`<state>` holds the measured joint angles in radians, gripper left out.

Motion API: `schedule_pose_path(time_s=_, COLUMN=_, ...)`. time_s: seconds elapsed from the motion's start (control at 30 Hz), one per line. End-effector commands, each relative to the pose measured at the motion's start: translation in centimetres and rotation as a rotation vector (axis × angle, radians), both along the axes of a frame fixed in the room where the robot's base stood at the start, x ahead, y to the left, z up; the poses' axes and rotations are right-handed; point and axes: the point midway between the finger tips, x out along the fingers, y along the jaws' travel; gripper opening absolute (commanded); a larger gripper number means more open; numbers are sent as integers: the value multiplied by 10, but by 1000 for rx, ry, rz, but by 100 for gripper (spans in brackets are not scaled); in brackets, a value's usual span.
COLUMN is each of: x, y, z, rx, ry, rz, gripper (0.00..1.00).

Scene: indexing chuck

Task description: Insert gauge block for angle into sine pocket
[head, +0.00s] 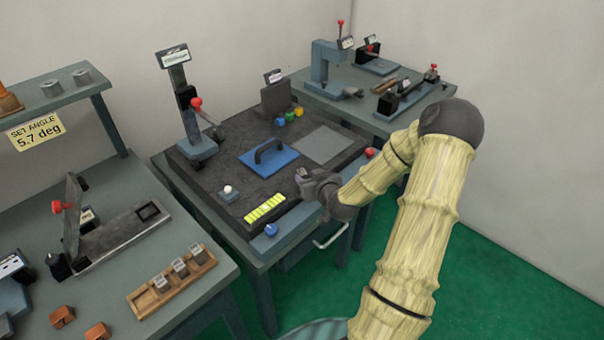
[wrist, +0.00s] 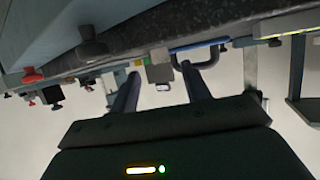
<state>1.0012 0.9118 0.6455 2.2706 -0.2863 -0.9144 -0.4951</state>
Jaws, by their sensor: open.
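Behind the rack is a grey sine fixture (head: 112,236) with a raised plate (head: 73,215) and a red knob. A square dark pocket (head: 149,211) shows at its right end and looks empty. My gripper (head: 301,174) is over the middle bench, well to the right of the rack and fixture. In the wrist view its fingers (wrist: 158,76) are apart with nothing between them.
A sign (head: 36,132) reads "SET ANGLE 5.7 deg". The middle bench holds a blue plate with a handle (head: 269,156), a yellow strip (head: 265,208) and a gauge stand (head: 190,110). Two brown blocks (head: 97,332) lie at the left bench's front. A gap separates the benches.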

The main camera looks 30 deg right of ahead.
Motion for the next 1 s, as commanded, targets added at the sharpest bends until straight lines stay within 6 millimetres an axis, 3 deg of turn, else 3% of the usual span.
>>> schedule_pose_path(time_s=0.3, x=36, y=2, z=-15, rx=1, ry=0, rz=1, gripper=47)
schedule_pose_path(time_s=0.87, x=37, y=0, z=-16, rx=1, ry=0, rz=-1, gripper=47)
schedule_pose_path(time_s=1.0, x=37, y=0, z=-16, rx=0, ry=0, rz=-1, gripper=20)
